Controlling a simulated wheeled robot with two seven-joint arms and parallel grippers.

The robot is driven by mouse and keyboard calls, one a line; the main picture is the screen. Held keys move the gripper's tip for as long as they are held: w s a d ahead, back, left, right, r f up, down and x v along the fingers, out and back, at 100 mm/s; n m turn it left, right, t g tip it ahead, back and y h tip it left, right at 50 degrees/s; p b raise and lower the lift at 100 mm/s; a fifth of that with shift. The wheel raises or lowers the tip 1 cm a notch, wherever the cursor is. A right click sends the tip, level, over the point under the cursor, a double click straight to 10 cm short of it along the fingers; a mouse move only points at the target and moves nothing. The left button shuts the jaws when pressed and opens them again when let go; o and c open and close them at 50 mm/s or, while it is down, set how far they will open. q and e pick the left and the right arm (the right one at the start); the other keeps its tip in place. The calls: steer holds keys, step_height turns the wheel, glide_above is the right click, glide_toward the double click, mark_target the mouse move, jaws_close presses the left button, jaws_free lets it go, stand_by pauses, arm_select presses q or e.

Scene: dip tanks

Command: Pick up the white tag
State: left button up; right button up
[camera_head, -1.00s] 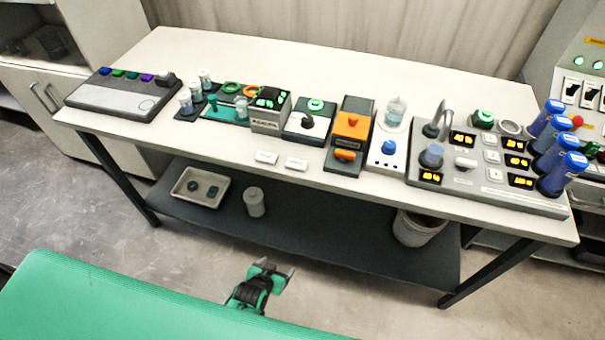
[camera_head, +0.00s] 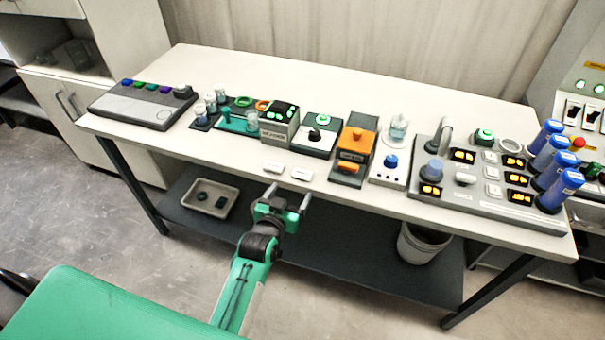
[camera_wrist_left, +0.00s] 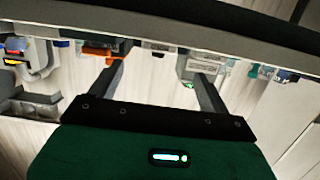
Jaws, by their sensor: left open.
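Two small white tags lie flat on the tabletop near its front edge: a left one (camera_head: 273,168) and a right one (camera_head: 301,173). I cannot tell them apart by any marking. My left gripper (camera_head: 288,197) is open and empty just in front of the table's front edge, below and short of the tags. Its two fingers point toward the table. In the left wrist view the open fingers (camera_wrist_left: 157,75) show with nothing between them; I cannot make out the tags there. My right gripper is not in view.
The white table (camera_head: 340,195) has a lower shelf with a shallow tray (camera_head: 232,192). Behind the tags stand a green-lit box (camera_head: 279,127), an orange-topped device (camera_head: 353,150) and a white unit with a blue knob (camera_head: 390,172). The tabletop around the tags is clear.

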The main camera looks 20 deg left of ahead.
mark_target(300, 177)
arm_select(q)
steer(key=w, duration=0.3)
steer(key=shift+w+f+p, duration=0.25)
steer(key=shift+w+p, duration=0.05)
steer(key=shift+w+d+f+p, duration=0.1)
steer(key=shift+w+f+p, duration=0.1)
steer(key=shift+w, duration=0.55)
steer(key=shift+w+d+f+p, duration=0.15)
steer(key=shift+w+p, duration=0.1)
steer(key=shift+w, duration=0.45)
steer(key=shift+w+a+f+p, duration=0.1)
steer(key=shift+w+f+p, duration=0.1)
steer(key=shift+w, duration=0.55)
steer(key=c, duration=1)
steer(key=shift+c, duration=0.3)
